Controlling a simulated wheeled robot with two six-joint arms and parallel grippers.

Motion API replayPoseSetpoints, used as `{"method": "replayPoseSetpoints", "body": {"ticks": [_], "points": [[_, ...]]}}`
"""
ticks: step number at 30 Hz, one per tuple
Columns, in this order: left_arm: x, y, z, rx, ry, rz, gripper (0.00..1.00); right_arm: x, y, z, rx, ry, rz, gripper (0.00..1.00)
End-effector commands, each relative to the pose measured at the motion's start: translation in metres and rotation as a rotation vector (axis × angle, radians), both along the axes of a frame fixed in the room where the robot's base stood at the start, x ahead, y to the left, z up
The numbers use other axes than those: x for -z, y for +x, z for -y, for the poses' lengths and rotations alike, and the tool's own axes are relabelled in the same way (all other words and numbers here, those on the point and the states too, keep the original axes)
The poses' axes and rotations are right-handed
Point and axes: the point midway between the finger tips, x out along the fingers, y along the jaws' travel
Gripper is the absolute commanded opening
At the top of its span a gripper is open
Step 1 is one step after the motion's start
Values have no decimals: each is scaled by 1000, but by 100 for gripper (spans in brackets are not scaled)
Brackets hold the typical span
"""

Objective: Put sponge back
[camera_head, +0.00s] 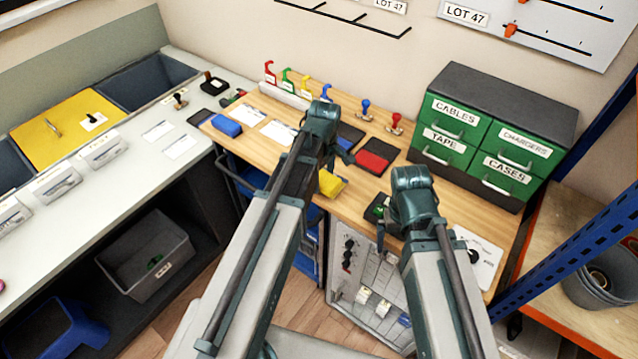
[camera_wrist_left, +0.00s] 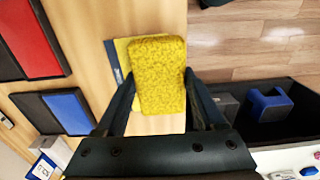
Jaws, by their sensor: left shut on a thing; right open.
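The yellow sponge (camera_head: 331,184) is between the fingers of my left gripper (camera_wrist_left: 160,78), which is shut on it. In the left wrist view the sponge (camera_wrist_left: 158,55) is over the wooden bench, near its edge. A flat yellow and blue piece (camera_wrist_left: 122,52) shows partly from under the sponge; the rest of it is hidden, and I cannot tell whether they touch. My right gripper (camera_head: 398,222) is over the right part of the bench, apart from the sponge. It is open, its fingers mostly hidden by its own body.
A red pad (camera_head: 375,158) and a black pad with green (camera_head: 377,207) lie on the bench. A green drawer cabinet (camera_head: 490,140) stands at the back right. Stamps (camera_head: 394,123) and coloured hooks (camera_head: 288,80) line the back. A blue block (camera_head: 227,126) lies left.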

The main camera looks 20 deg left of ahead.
Motion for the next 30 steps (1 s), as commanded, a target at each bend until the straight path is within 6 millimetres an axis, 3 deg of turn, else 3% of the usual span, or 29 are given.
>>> {"method": "replayPoseSetpoints", "body": {"ticks": [1, 3, 15, 16, 20, 21, 30], "points": [[13, 0, 4, 1, 0, 0, 26, 13, 0, 0, 0, 0, 0, 100], [17, -1, 7, -1, 0, 0, 26, 17, 0, 0, 0, 0, 0, 100], [19, -1, 7, -3, 0, 0, 26, 19, 0, 0, 0, 0, 0, 100], [19, -1, 7, -3, 0, 0, 72, 19, 0, 0, 0, 0, 0, 100], [18, -1, 7, -3, 0, 0, 96, 18, 0, 0, 0, 0, 0, 100], [18, -1, 7, -3, 0, 0, 100, 18, 0, 0, 0, 0, 0, 100], [16, -1, 7, -3, 0, 0, 100, 16, 0, 0, 0, 0, 0, 100]]}}
